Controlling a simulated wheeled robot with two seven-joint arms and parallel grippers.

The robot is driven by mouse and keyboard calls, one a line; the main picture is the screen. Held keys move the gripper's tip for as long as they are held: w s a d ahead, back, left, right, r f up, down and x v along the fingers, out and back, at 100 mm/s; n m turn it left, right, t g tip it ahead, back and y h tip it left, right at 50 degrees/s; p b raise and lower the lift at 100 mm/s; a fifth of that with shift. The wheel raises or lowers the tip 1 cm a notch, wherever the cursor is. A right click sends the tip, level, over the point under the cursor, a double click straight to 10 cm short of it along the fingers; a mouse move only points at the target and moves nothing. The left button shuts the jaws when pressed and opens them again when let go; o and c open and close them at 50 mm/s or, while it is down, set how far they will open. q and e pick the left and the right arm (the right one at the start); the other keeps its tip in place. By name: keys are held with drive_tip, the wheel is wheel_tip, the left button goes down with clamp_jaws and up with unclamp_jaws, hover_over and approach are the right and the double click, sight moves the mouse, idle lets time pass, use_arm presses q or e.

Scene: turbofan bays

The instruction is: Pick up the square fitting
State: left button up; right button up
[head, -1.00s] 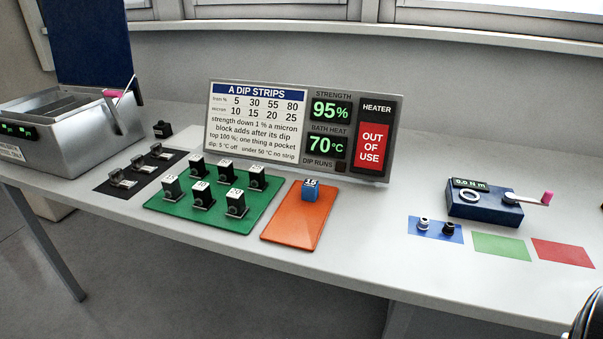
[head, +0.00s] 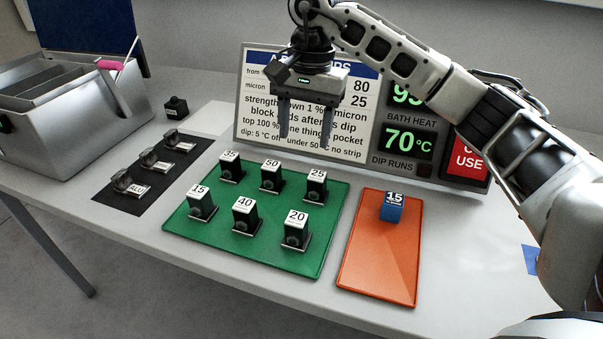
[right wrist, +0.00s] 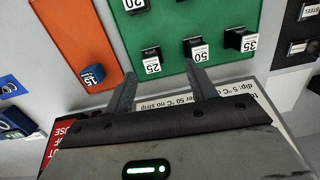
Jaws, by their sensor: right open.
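Three small metal fittings stand on a black mat (head: 137,203): a front one (head: 123,182) labelled ALU, a middle one (head: 151,159) and a back one (head: 174,139). Two dark labelled fittings (right wrist: 298,47) also show at the right edge of the right wrist view. I cannot tell which one is square. My right gripper (head: 303,141) is open and empty, fingers pointing down, in front of the sign and above the far side of the green mat (head: 205,235). It is to the right of the fittings and apart from them. My left gripper is out of view.
Several numbered black blocks (head: 244,216) stand on the green mat. A blue block marked 15 (head: 391,209) stands on an orange mat (head: 378,265). A metal bath (head: 75,120) is at left, with a small black block (head: 176,108) beside it. The sign (head: 365,130) stands behind.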

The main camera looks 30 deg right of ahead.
sight(318, 176)
drive_tip(key=shift+h, duration=0.5)
drive_tip(key=f, duration=0.3)
drive_tip(key=d+f, duration=0.1)
drive_tip(key=f, duration=0.2)
drive_tip(key=d+f, duration=0.1)
drive_tip(key=f, duration=0.2)
drive_tip(key=shift+w+d+p, duration=0.1)
drive_tip(key=shift+d+p, duration=0.1)
drive_tip(key=shift+p, duration=0.1)
drive_tip(key=f, duration=0.1)
drive_tip(key=f+p, duration=0.1)
drive_tip(key=f, duration=0.2)
drive_tip(key=shift+d, duration=0.35)
drive_tip(key=shift+f, duration=0.7)
drive_tip(key=c, duration=1.2)
